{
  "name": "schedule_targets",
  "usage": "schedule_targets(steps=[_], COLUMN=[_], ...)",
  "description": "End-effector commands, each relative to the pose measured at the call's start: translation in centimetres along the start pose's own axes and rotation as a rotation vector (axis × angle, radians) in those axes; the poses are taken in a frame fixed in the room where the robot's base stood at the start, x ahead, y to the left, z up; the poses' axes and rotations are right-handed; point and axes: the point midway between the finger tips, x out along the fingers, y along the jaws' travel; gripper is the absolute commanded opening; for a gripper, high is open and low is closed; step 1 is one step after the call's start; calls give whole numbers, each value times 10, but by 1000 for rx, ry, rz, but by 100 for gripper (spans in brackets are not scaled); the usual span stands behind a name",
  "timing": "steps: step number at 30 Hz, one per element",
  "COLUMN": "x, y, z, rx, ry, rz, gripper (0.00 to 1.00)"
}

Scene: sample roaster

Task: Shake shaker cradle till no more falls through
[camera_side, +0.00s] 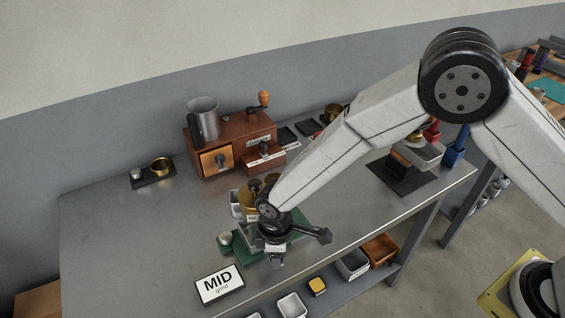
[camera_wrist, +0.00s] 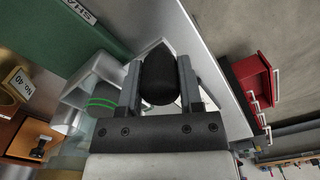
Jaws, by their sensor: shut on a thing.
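The shaker (camera_side: 302,224) stands on a green base near the front of the steel bench, mostly hidden behind my arm in the side view. In the wrist view its green base (camera_wrist: 45,38) shows at the upper left, with a label that is partly cut off. My gripper (camera_wrist: 160,82) is shut on a black rounded handle (camera_wrist: 160,72), which I take to be the cradle's. A grey-white part with green rings (camera_wrist: 100,98) is beside the left finger. A "No. 40" tag (camera_wrist: 18,84) shows at the left edge. Whether anything is falling through cannot be seen.
A "MID grind" sign (camera_side: 220,285) stands at the front edge. A wooden grinder box (camera_side: 235,145) with a metal jug (camera_side: 203,118) is behind. A small black tray (camera_side: 152,178) holds a brass ring. The bench's left part is clear. A lower shelf holds several bins.

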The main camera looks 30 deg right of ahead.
Motion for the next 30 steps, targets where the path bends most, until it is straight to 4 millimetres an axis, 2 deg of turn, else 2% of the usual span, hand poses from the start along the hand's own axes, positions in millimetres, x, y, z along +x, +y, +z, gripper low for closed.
schedule_targets(steps=[8,21,30], x=[-1,-1,-1], y=[3,14,16], z=[2,22,25], rx=[1,3,1], ry=[3,3,3], rz=[2,2,2], gripper=[0,0,0])
